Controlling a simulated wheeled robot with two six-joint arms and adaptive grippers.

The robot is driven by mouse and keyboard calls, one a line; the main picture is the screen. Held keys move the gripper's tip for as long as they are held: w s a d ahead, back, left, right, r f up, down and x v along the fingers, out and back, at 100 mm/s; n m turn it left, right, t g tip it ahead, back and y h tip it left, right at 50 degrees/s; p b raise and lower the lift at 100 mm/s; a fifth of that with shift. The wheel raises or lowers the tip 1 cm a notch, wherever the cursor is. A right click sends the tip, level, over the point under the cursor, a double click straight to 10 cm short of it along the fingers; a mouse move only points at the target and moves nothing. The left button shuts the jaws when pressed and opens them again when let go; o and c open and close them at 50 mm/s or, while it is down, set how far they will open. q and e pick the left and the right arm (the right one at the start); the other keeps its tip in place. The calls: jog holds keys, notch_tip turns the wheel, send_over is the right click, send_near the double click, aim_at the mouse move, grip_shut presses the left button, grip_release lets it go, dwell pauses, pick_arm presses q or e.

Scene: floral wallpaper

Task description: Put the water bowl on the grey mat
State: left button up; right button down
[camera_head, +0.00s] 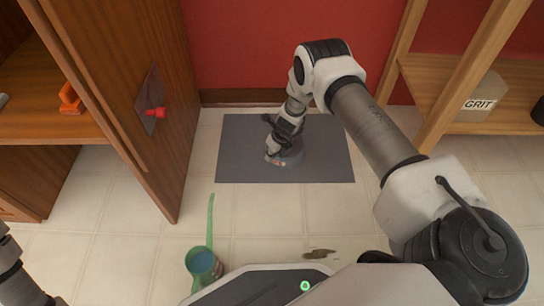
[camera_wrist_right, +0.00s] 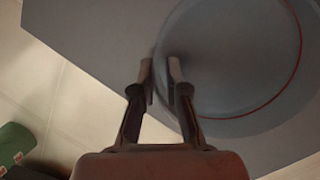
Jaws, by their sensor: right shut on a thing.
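The grey mat (camera_head: 235,150) lies flat on the tiled floor by the red wall, and fills much of the right wrist view (camera_wrist_right: 75,40). The water bowl (camera_head: 290,158) is a round grey-blue dish over the middle of the mat; whether its base touches the mat I cannot tell. In the right wrist view the bowl (camera_wrist_right: 235,60) shows a thin red ring. My right gripper (camera_head: 274,148) reaches down to the bowl's left side and partly hides it. In the wrist view its fingers (camera_wrist_right: 163,72) are closed on the rim. My left gripper is out of view.
A green container (camera_head: 203,264) stands on the floor at the front, with a green streak (camera_head: 210,220) behind it. A brown patch (camera_head: 318,254) lies nearby. A wooden cabinet door (camera_head: 145,120) stands left of the mat; a shelf with a GRIT box (camera_head: 482,100) is right.

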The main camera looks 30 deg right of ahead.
jog(key=shift+f, duration=0.2)
jog(key=c, duration=1.2)
grip_release()
jog(key=shift+r, duration=0.1)
